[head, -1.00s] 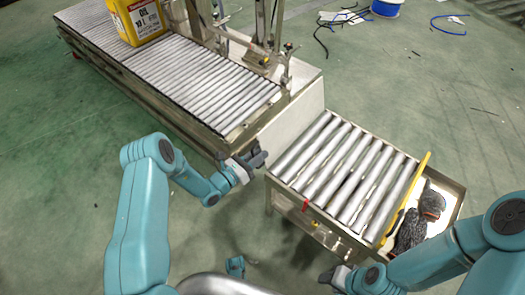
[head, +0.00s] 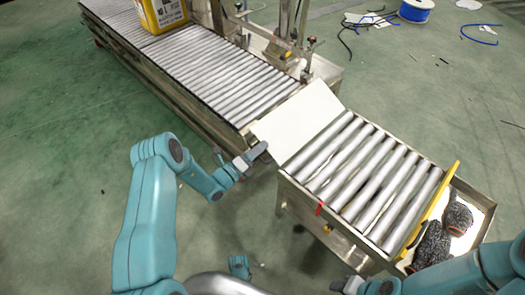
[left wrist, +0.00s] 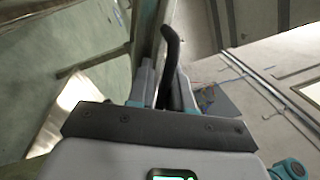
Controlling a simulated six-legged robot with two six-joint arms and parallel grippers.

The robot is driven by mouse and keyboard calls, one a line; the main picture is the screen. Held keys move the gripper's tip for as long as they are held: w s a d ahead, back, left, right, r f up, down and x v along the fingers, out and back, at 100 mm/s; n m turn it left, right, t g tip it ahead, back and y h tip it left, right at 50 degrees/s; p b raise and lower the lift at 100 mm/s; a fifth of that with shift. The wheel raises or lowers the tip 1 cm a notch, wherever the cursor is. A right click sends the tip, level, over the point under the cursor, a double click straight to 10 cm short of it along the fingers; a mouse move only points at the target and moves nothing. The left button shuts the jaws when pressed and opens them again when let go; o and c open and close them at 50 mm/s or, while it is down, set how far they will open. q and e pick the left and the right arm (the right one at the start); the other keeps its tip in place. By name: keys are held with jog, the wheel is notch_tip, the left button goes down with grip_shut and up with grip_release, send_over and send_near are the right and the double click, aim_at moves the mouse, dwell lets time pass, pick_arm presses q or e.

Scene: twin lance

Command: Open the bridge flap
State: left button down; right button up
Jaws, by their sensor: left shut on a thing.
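The bridge flap (head: 298,120) is a plain white panel in the head view. It spans the gap between the end of the long roller conveyor (head: 195,68) and the short roller table (head: 360,175), and looks close to level. My left gripper (head: 256,155) is at the flap's near corner. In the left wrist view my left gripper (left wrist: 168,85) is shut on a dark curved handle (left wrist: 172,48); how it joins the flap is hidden. My right gripper (head: 350,285) is low at the bottom edge, partly cut off, with its jaws unclear.
A yellow canister (head: 163,12) stands on the long conveyor. A yellow bar (head: 432,208) closes the short table's far end, beside a tray (head: 484,196) with dark rough objects (head: 433,245). A blue cable spool (head: 416,10) and loose cables lie on the green floor.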

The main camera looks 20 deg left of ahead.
pick_arm(q)
jog(key=shift+w+a+f+n+b, duration=0.1)
jog(key=shift+f+n+b, duration=0.75)
jog(key=shift+n, duration=0.75)
jog(key=shift+f+y, duration=0.2)
jog(key=shift+y, duration=0.1)
jog(key=c, duration=1.2)
grip_release()
jog(key=shift+r, duration=0.1)
jog(key=shift+a, duration=0.25)
jog(key=p+v, duration=0.4)
jog(key=v, duration=1.2)
jog(key=shift+f, duration=0.4)
